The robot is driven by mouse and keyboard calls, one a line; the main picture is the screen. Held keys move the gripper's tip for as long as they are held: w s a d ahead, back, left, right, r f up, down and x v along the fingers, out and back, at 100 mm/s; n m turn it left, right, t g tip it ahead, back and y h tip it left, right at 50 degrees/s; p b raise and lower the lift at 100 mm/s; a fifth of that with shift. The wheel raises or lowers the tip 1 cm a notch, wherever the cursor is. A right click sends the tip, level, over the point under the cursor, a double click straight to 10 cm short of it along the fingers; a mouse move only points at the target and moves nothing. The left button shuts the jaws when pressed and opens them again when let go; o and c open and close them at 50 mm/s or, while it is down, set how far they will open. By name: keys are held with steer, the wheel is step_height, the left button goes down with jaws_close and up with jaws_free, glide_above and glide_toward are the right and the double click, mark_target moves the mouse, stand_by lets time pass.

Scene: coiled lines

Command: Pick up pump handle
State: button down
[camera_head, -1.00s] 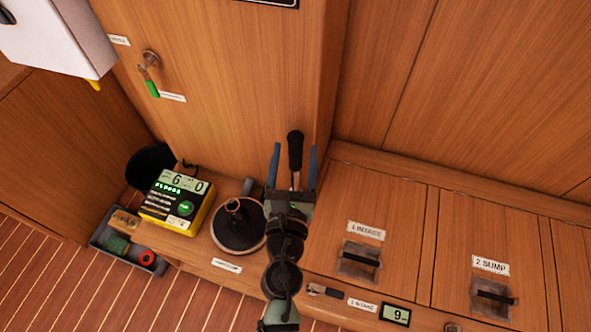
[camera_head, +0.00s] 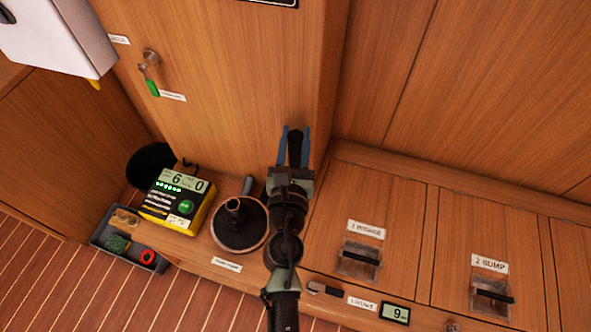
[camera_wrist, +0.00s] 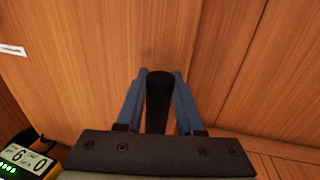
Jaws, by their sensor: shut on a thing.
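The pump handle (camera_head: 295,147) is a black grip standing up in front of the wooden corner post. My gripper (camera_head: 295,134) has its two blue fingers shut on it, one on each side. In the wrist view the black handle (camera_wrist: 159,95) fills the space between the fingers of my gripper (camera_wrist: 160,78). The lower part of the handle is hidden behind my gripper and arm.
A round dark pump base (camera_head: 239,225) stands on the ledge to the left. Beside it is a yellow meter (camera_head: 178,201), with a grey tray (camera_head: 128,241) of small parts below. Lidded lockers (camera_head: 400,230) lie to the right.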

steer(key=shift+r, duration=0.1)
stand_by(0.3)
steer(key=shift+s+r+p, duration=0.2)
steer(key=shift+r+p, duration=0.55)
step_height(320, 180, up, 10)
steer(key=p, duration=1)
steer(key=shift+r, duration=0.25)
steer(key=s+a+b, duration=0.2)
steer(key=s+a, duration=0.1)
steer(key=s, duration=0.6)
steer(key=s+a+b, duration=0.3)
steer(key=s, duration=0.6)
steer(key=shift+s+f, duration=0.3)
steer(key=shift+s, duration=0.05)
steer(key=shift+a+r+p, duration=0.1)
steer(key=shift+r+p, duration=0.5)
steer(key=shift+p, duration=0.05)
